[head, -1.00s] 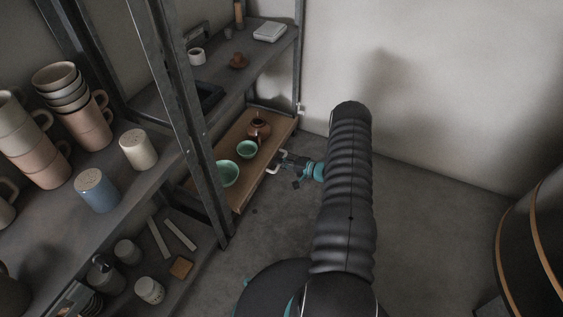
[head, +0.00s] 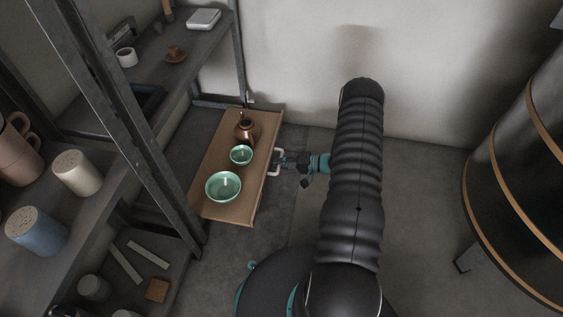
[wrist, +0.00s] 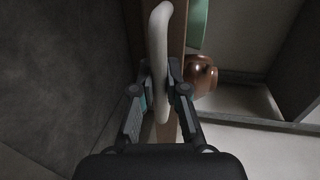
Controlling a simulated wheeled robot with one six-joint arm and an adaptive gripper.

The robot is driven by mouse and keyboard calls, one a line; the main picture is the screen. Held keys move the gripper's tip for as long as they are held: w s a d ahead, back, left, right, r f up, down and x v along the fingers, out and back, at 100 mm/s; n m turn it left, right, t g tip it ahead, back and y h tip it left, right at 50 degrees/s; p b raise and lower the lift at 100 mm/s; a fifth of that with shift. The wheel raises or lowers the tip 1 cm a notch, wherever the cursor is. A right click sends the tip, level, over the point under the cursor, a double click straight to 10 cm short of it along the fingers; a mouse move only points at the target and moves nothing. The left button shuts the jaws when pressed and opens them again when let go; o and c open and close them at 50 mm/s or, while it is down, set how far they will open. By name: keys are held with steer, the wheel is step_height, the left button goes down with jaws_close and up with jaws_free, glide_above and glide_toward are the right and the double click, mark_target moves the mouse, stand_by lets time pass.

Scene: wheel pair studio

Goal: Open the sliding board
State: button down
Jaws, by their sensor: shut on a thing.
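The sliding board (head: 213,204) is a flat brown wooden shelf that sticks out from the dark metal rack. A white handle (head: 279,160) is fixed to its front edge. My gripper (head: 284,163) is at that handle. In the wrist view my gripper (wrist: 160,82) has one finger on each side of the pale handle (wrist: 159,40) and is shut on it. The board's brown edge (wrist: 177,30) runs behind the handle. On the board stand a large green bowl (head: 223,187), a small green bowl (head: 241,155) and a brown pot (head: 247,131).
The metal rack's post (head: 150,140) stands left of the board. Mugs and shakers (head: 77,173) fill the near shelf. A big dark barrel-like object (head: 520,160) with tan bands stands at the right. The floor (head: 420,190) between is clear.

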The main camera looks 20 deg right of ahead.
steer(key=shift+s, duration=0.1)
steer(key=c, duration=1.2)
jaws_free()
steer(key=shift+d, duration=0.1)
steer(key=v, duration=1.1)
steer(key=shift+s+d+r, duration=0.15)
steer(key=shift+s+d, duration=0.05)
steer(key=shift+d, duration=0.15)
